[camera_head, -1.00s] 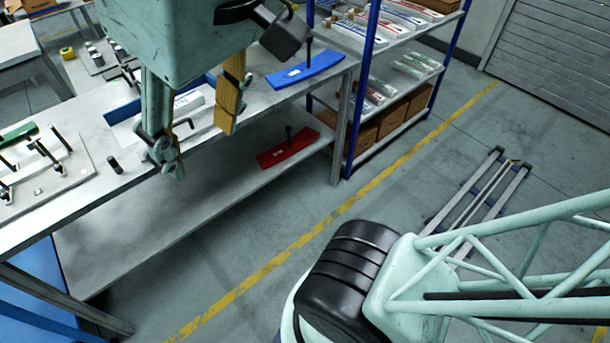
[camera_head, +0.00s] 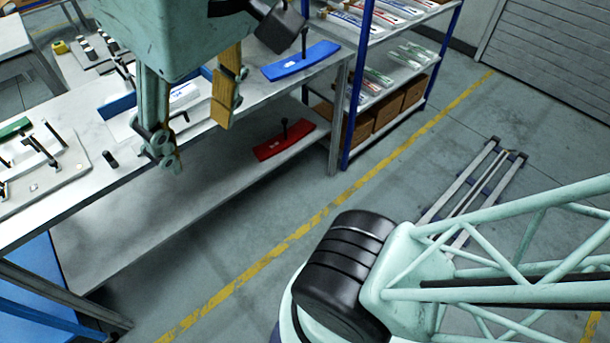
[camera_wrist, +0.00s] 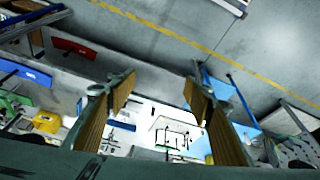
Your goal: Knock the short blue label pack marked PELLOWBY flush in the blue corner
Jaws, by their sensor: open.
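My gripper (camera_head: 197,128) is open and empty, its two wood-faced fingers spread above the front part of the workbench. Behind the fingers a white pack with blue marking (camera_head: 184,96) lies beside a blue corner edge (camera_head: 120,106) on the bench. The fingers partly hide both, and I cannot read the marking or tell whether the pack sits flush. In the wrist view my gripper (camera_wrist: 160,88) also shows wide open, with nothing between the fingers but the bench and floor beyond.
A blue curved block with an upright handle (camera_head: 300,61) lies on the bench's right end. A similar red one (camera_head: 285,140) lies on the lower shelf. A clamp plate (camera_head: 40,165) occupies the bench's left. A blue-post rack (camera_head: 352,120) holds packs and boxes.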

